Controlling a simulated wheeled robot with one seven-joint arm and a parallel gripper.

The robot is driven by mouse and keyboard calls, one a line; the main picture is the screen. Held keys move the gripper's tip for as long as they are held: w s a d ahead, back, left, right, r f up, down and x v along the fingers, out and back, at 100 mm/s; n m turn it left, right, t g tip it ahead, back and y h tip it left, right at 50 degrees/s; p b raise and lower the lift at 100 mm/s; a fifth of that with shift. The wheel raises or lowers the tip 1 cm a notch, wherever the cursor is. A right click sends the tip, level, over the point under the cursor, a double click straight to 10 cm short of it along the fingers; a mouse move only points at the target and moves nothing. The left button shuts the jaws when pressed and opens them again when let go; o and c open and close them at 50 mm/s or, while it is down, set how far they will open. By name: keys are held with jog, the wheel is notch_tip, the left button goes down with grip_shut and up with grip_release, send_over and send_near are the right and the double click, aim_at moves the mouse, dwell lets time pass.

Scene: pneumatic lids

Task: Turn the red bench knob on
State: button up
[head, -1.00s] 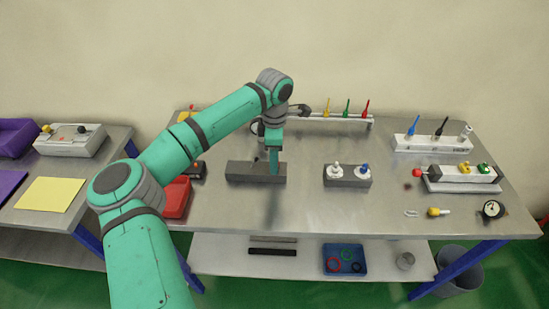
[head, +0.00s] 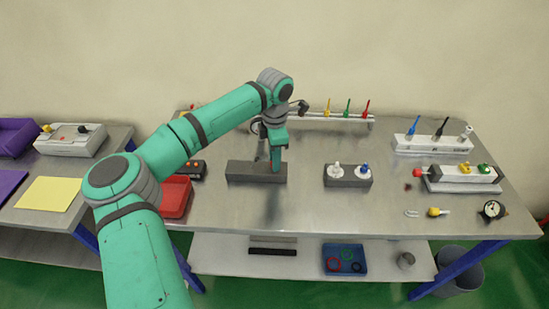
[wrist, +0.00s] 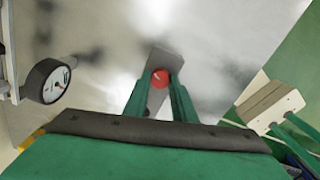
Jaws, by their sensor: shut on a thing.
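The red knob (wrist: 159,78) shows in the wrist view as a round red top on a grey block (wrist: 167,62). My gripper (wrist: 160,88) has its two green fingers on either side of the knob and is shut on it. In the head view my gripper (head: 273,168) points down at the right part of a long dark grey block (head: 242,173) on the bench. The knob is hidden there behind the fingers. I cannot tell the knob's exact turn angle.
Right of it is a grey block with a white and a blue knob (head: 348,181). A red tray (head: 175,197) lies left, partly behind my arm. A white valve block with a red ball (head: 418,172) stands right. The bench front centre is clear.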

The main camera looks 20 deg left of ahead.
jog(key=n, duration=0.3)
jog(key=shift+n, duration=0.4)
jog(key=n, duration=0.7)
jog(key=shift+w+n, duration=0.1)
jog(key=shift+n, duration=0.3)
jog(key=shift+r+n, duration=0.1)
jog(key=shift+n, duration=1.4)
jog(key=o, duration=1.1)
